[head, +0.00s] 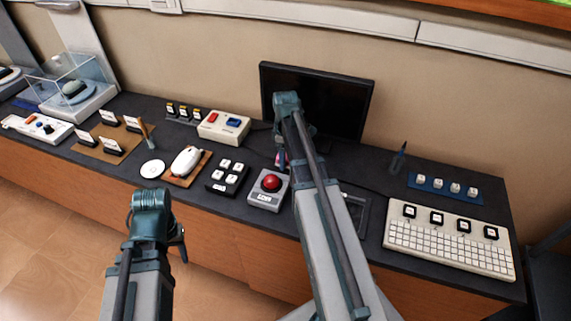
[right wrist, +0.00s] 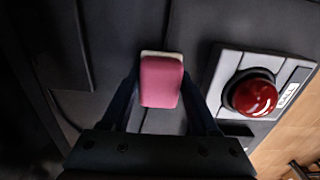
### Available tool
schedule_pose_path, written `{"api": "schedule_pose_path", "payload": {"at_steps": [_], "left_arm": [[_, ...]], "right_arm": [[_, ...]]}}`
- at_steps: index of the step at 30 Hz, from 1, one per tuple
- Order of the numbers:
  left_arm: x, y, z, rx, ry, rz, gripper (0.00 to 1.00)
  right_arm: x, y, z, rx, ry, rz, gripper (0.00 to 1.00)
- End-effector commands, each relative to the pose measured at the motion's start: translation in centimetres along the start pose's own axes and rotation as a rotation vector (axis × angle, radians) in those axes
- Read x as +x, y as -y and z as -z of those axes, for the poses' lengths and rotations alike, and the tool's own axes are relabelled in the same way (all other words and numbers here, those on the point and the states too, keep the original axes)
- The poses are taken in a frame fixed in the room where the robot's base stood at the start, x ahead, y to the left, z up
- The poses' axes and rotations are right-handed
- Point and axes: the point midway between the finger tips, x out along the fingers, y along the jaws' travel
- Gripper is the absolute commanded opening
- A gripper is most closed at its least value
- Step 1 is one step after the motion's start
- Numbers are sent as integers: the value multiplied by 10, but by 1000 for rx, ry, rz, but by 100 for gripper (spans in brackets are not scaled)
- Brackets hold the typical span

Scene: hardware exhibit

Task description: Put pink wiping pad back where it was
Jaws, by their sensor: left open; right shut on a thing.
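The pink wiping pad (right wrist: 160,83), with a pale layer along its far edge, is between the fingers of my right gripper (right wrist: 161,95) in the right wrist view. The gripper is shut on it, above the dark counter and left of the red button. In the head view only a small pink bit of the pad (head: 281,159) shows beside my right arm, which hides most of it. My left gripper (head: 178,240) is open, in front of the counter's edge, mostly hidden by its own arm.
The grey box with the red button (head: 268,190) stands close beside my right arm. A monitor (head: 350,100) is behind it. A pale keyboard (head: 450,245) lies to the right. A white mouse on a wooden base (head: 186,160) and a black switch block (head: 226,176) are left.

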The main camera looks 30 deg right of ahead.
Motion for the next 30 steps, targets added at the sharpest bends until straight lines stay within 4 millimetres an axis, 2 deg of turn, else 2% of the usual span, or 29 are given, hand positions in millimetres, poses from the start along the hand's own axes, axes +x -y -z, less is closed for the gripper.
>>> {"api": "schedule_pose_path", "payload": {"at_steps": [1, 13, 14, 18, 19, 30], "left_arm": [[9, -1, 0, 0, 0, 0, 50], [11, -1, 1, 0, 0, 0, 50], [10, -1, 1, 0, 0, 0, 50], [9, -1, 1, 0, 0, 0, 50], [9, -1, 0, 0, 0, 0, 50], [7, -1, 0, 0, 0, 0, 50]], "right_arm": [[9, 0, 0, 0, 0, 0, 1], [11, 0, 0, 0, 0, 0, 1], [11, 0, 0, 0, 0, 0, 63], [9, 0, 0, 0, 0, 0, 88], [9, 0, 0, 0, 0, 0, 91], [7, 0, 0, 0, 0, 0, 91]]}}
